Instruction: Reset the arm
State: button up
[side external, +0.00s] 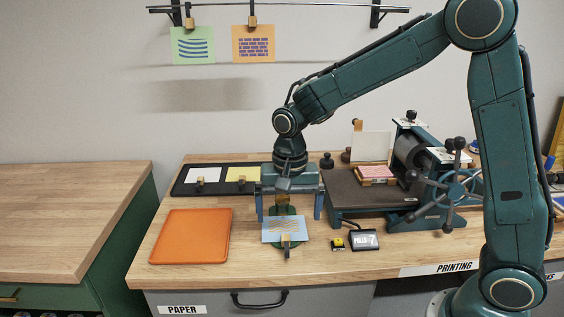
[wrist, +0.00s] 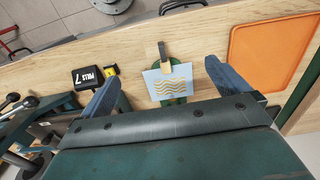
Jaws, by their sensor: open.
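My gripper (side external: 289,200) is open, with its two blue fingers pointing down above the wooden bench (side external: 170,200). The fingers show wide apart in the wrist view (wrist: 162,88). Below and between them is a light blue card (side external: 273,228) with wavy yellow lines, on a green stand or base (side external: 286,248) and with a wooden clip (side external: 286,240) at its edge. The card also shows in the wrist view (wrist: 158,92). I see nothing held between the fingers.
An orange tray (side external: 190,237) lies left of the card. A black tray (side external: 215,188) with white and yellow cards is behind it. A small display (side external: 364,240) and yellow counter (side external: 337,244) sit right. A printing press (side external: 420,165) stands at back right. Two cards hang above.

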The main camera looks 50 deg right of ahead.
jog(key=s+d+r+n+t, duration=0.2)
jog(key=s+r+n, duration=0.2)
jog(key=s, duration=0.7)
jog(key=s+d+r+n+t, duration=0.3)
jog(key=s+r+n, duration=0.1)
jog(key=s+r, duration=0.4)
jog(key=s, duration=0.2)
jog(key=shift+s+d+r+n+t, duration=0.2)
jog(key=shift+s+r+n+t, duration=0.1)
jog(key=shift+s+n, duration=0.1)
